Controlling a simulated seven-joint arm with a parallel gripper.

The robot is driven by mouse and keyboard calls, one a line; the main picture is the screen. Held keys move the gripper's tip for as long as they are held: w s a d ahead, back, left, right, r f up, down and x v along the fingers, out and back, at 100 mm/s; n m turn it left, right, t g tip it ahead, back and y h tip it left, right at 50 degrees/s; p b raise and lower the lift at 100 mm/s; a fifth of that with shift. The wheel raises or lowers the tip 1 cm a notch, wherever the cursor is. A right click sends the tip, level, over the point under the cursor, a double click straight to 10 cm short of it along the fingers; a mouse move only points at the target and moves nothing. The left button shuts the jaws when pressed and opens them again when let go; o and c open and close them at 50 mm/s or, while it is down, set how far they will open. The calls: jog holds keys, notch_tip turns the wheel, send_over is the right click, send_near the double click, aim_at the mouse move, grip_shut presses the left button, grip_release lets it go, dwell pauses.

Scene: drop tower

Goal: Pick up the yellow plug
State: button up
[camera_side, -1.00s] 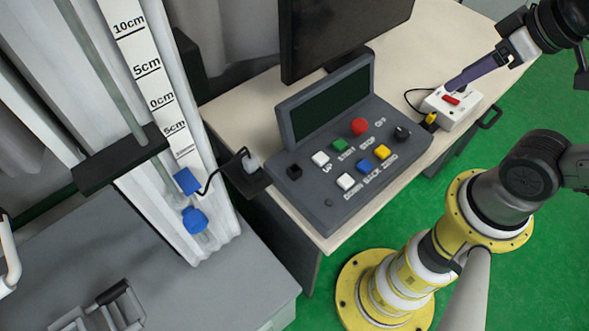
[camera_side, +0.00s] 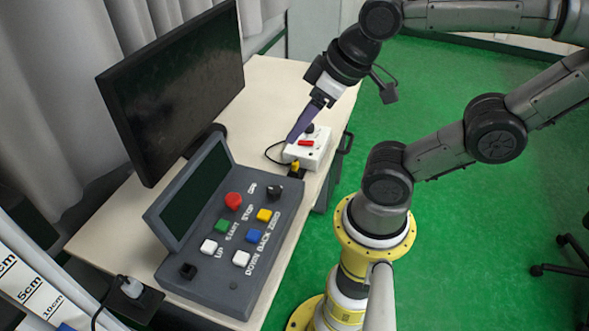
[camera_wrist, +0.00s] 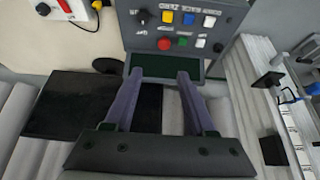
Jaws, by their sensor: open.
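The yellow plug (camera_side: 295,166) is small and sits at the near edge of a white box with a red switch (camera_side: 308,146), on a small black base. A yellow spot that looks like this plug shows at the top edge of the wrist view (camera_wrist: 97,4). My gripper (camera_side: 292,138) has purple fingers and appears in front of or above the box's left side in the side view; the height is hard to judge. In the wrist view my gripper (camera_wrist: 158,74) is open and empty, its fingers apart over the console's dark screen, away from the plug.
The grey button console (camera_side: 232,230) stands on the beige desk (camera_side: 270,95), with a black monitor (camera_side: 178,90) behind it. A black cable loops beside the white box. A white plug on a black base (camera_side: 132,288) is at lower left. Green floor lies right of the desk.

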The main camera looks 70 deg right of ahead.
dwell(0.5)
jog(key=w+d+r+n, duration=0.1)
jog(key=w+n, duration=0.4)
jog(key=n, duration=0.6)
jog(key=n+g, duration=0.6)
jog(key=n, duration=0.1)
send_over(295, 162)
notch_tip(295, 162, down, 16)
notch_tip(295, 162, down, 13)
jog(key=shift+f, duration=0.1)
grip_shut()
